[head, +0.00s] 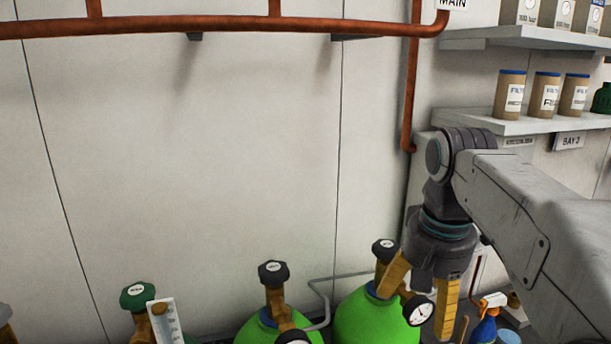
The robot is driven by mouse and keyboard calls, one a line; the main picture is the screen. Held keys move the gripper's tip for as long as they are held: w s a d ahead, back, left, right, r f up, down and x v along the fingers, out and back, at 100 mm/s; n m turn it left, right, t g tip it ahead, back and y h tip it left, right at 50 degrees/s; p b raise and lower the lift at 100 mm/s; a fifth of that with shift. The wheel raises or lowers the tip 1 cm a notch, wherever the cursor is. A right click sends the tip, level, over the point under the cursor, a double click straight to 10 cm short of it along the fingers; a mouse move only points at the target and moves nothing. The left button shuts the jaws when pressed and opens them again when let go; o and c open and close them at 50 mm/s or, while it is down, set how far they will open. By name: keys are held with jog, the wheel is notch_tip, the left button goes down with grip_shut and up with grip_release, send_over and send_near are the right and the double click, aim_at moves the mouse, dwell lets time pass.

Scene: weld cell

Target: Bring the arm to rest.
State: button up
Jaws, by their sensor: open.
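My grey arm reaches in from the right edge and bends down at the wrist. The left finger overlaps the valve of a green gas cylinder (362,322) in the picture; I cannot tell whether they touch. A round pressure gauge (418,310) shows between the fingers, below their upper parts.
Another green cylinder (256,329) and a green-knobbed valve (138,296) with a flow tube stand left. Shelves (520,122) with canisters and a copper pipe (230,24) are on the wall. A spray bottle (486,325) is at the lower right. The wall's middle is clear.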

jog(key=s+f+n+t+b, duration=0.2)
jog(key=s+f+n+t, duration=0.1)
jog(key=s+f, duration=1.2)
jog(key=shift+s+f+n+b, duration=0.35)
jog(key=shift+s+n+b, duration=0.05)
dwell(1.0)
